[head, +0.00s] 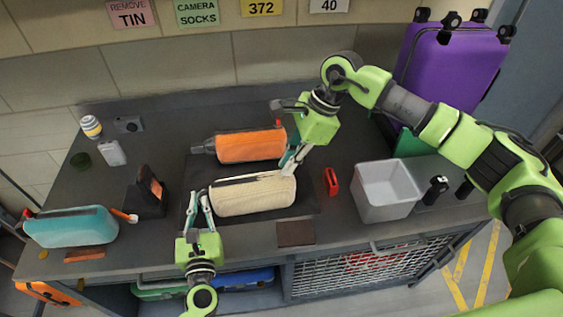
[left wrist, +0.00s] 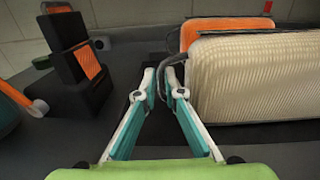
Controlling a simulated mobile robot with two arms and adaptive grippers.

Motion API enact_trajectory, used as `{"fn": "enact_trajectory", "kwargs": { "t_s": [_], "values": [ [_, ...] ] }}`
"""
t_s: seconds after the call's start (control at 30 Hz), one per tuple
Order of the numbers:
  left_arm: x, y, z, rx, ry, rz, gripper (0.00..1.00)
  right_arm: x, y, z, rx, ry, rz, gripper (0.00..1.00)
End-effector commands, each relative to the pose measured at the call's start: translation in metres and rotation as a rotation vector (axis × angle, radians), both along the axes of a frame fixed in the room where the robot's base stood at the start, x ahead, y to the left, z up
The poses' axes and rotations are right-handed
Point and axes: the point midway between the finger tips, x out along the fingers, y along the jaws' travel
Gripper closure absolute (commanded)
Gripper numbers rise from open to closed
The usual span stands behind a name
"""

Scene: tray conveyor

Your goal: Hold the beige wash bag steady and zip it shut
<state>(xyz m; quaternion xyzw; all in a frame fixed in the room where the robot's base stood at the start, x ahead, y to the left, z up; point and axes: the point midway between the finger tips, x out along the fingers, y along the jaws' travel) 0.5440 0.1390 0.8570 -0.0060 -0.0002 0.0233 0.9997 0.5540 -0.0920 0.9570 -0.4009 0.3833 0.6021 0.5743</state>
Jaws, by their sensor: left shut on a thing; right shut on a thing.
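The beige wash bag (head: 252,196) lies on a dark mat at the middle of the bench, its ribbed side facing the front. A dark zip line (head: 238,180) runs along its top. My left gripper (head: 199,198) is at the bag's left end, its fingers shut on the end of the bag. In the left wrist view the fingertips (left wrist: 160,82) meet a dark loop at that end of the bag (left wrist: 245,80). My right gripper (head: 289,164) reaches down to the bag's top right end and is shut on the zip pull, which its fingers hide.
An orange bag (head: 250,146) lies just behind the beige one. A red object (head: 332,181) and a grey bin (head: 388,190) stand to the right. A teal bag (head: 70,226) and a black stand (head: 146,194) are at the left. A brown patch (head: 296,233) lies in front.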

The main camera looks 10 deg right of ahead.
Motion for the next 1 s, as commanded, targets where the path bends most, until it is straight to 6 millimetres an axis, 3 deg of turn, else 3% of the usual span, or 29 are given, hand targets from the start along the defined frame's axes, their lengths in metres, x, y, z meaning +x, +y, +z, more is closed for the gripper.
{"fn": "enact_trajectory", "kwargs": {
  "t_s": [0.2,0.23,0.3,0.67,0.83,1.0],
  "values": [
    [0.000,0.005,-0.001,-0.002,0.001,0.011,1.00,0.001,-0.002,0.001,-0.003,-0.002,-0.004,1.00],
    [0.000,0.005,-0.001,-0.002,0.001,0.011,1.00,0.002,-0.003,0.001,-0.003,-0.003,-0.004,0.82],
    [0.000,0.005,-0.001,-0.001,0.001,0.011,1.00,0.001,-0.002,0.001,-0.003,-0.002,-0.004,0.72],
    [0.000,0.002,-0.001,-0.002,0.001,0.006,1.00,0.001,-0.002,0.003,-0.002,-0.001,-0.003,0.72],
    [0.000,0.002,-0.001,-0.002,0.001,0.004,1.00,0.002,-0.011,0.024,-0.003,-0.005,-0.004,0.72],
    [0.000,0.001,-0.001,-0.003,0.002,0.003,1.00,0.003,-0.025,0.059,-0.002,-0.005,-0.004,0.72]
  ]
}}
